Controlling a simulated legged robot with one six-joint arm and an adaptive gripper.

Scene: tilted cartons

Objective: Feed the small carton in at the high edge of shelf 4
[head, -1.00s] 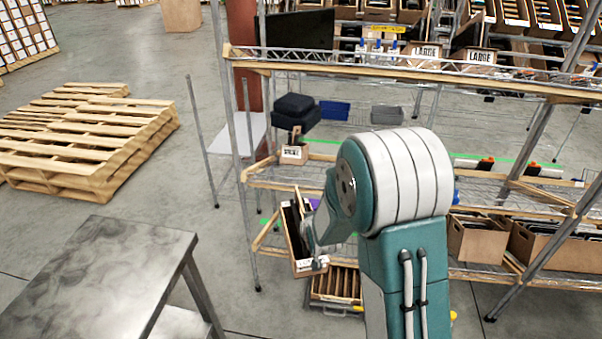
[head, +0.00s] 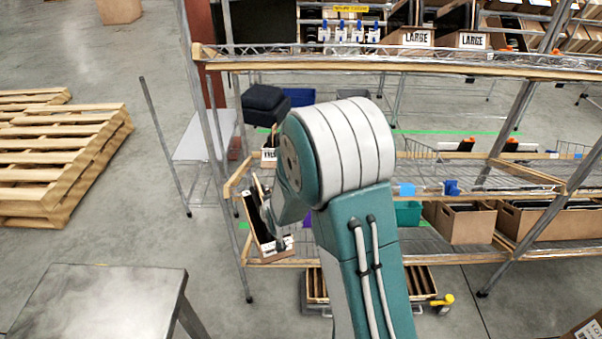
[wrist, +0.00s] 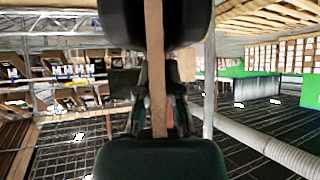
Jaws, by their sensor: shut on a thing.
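A small carton (head: 259,226) with a dark inside and a pale label at its lower end hangs tilted at the left end of the wire rack. My gripper (wrist: 155,95) is shut on a thin brown cardboard wall (wrist: 155,60), which runs between its dark fingers in the wrist view. In the head view my arm partly hides the gripper and the carton. The carton overlaps the rack's left end in the picture; I cannot tell whether it touches. The rack has an upper shelf (head: 450,67) and lower wood-edged shelves (head: 460,188). No number marks shelf 4.
Another small labelled carton (head: 268,157) stands at the rack's left end. Brown cartons (head: 465,222) fill the lower right. A metal table (head: 95,300) is at front left, wooden pallets (head: 60,160) behind it. A slotted crate (head: 418,282) sits low under the rack. Floor between is clear.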

